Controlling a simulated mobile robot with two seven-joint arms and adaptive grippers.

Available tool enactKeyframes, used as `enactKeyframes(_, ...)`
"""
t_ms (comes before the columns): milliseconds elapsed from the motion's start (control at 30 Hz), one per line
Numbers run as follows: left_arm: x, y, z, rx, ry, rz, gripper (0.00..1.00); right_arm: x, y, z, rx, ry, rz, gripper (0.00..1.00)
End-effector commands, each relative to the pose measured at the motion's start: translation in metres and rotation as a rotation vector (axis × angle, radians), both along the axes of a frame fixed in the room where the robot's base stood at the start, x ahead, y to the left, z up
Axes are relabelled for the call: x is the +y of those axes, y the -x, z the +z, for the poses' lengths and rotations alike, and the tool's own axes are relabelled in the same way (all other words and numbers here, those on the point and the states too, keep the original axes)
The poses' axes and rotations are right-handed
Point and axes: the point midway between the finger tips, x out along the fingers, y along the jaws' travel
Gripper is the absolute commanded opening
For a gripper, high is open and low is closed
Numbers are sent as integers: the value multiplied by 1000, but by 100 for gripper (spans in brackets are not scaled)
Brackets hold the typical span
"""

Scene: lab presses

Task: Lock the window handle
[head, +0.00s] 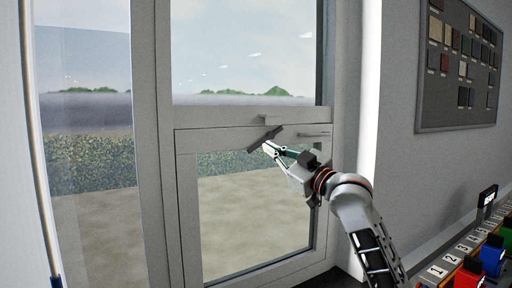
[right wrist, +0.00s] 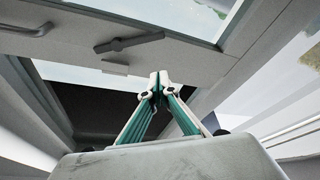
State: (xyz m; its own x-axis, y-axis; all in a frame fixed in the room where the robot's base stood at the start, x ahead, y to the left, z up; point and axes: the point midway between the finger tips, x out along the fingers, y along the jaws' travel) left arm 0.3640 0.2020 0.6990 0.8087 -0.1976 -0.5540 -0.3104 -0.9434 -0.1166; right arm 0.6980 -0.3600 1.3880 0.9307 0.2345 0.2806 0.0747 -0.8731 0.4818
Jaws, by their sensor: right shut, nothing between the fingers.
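The window handle (head: 262,139) is a dark grey lever on the top rail of the lower window sash. In the head view it lies tilted, from lower left to upper right. It also shows in the right wrist view (right wrist: 130,43), above and left of my fingertips. My right gripper (head: 268,149) is shut and empty, just below the handle in the head view. In the right wrist view its fingertips (right wrist: 159,86) meet, with a visible gap between them and the handle. My left gripper is not in view.
A pale bar (head: 315,134) sits right of the handle on the sash rail. A small pale block (head: 265,120) sits just above the handle. A sample board (head: 460,65) hangs on the right wall. A numbered bench with coloured items (head: 468,274) stands at lower right.

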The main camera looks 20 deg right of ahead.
Motion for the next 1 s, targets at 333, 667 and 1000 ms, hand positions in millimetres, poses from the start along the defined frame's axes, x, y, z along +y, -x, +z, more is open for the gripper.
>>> enactKeyframes(333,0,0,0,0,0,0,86,-1,1,6,-10,-5,4,0)
enactKeyframes(667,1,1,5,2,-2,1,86,6,-24,16,-9,-7,4,0)
enactKeyframes(1000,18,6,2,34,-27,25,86,21,-86,35,-8,-8,4,0)
